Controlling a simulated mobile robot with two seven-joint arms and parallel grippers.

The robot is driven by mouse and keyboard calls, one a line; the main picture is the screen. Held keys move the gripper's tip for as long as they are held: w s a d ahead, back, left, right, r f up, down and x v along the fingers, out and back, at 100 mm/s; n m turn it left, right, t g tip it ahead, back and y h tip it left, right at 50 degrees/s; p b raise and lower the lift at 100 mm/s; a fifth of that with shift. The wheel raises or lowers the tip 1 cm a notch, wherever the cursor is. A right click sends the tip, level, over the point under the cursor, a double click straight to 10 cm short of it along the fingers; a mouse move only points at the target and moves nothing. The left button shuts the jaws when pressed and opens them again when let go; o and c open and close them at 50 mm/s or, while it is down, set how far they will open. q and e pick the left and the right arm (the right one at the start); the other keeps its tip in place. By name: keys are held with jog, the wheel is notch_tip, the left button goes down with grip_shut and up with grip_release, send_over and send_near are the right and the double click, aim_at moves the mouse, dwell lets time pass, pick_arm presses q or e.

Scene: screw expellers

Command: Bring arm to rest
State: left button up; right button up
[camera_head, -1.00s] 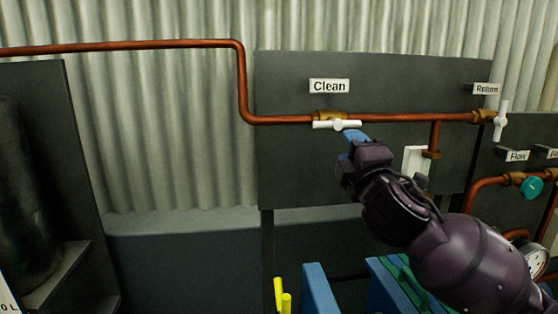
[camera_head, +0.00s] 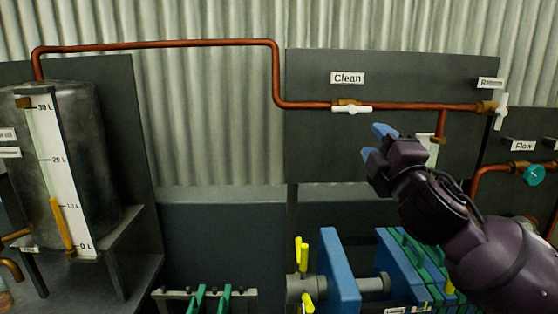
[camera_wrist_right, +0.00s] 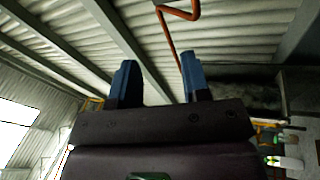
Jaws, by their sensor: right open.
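My right gripper (camera_head: 374,143) is in the right half of the head view, its blue fingers apart and nothing between them. It is below and to the right of the white "Clean" valve handle (camera_head: 352,110), apart from it. The handle lies level along the copper pipe. In the right wrist view my right gripper (camera_wrist_right: 158,82) also shows its two fingers spread and empty, against a ribbed ceiling or wall. My left gripper is in neither view.
A tank (camera_head: 86,140) with a level scale stands at the left. A blue press frame (camera_head: 338,268) with yellow handles is below my right gripper. The "Return" valve handle (camera_head: 500,111) is upright at the right. A copper pipe (camera_head: 150,45) runs along the wall.

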jog(key=s+d+f+m+g, duration=0.2)
jog(key=f+m, duration=0.4)
jog(key=f, duration=1)
jog(key=s+d+f+m+g, duration=0.25)
jog(key=f+m, duration=0.25)
jog(key=f, duration=1)
jog(key=s+d+f+m+g+h, duration=0.2)
jog(key=s+f+m, duration=0.1)
jog(key=s+f, duration=0.8)
jog(key=s+d+f+m+g+h, duration=0.2)
jog(key=s+d+f+m+g, duration=0.1)
jog(key=s+f, duration=0.8)
jog(key=shift+s+d+f+m, duration=0.2)
jog(key=shift+s+f+m, duration=0.05)
jog(key=shift+s+m, duration=0.05)
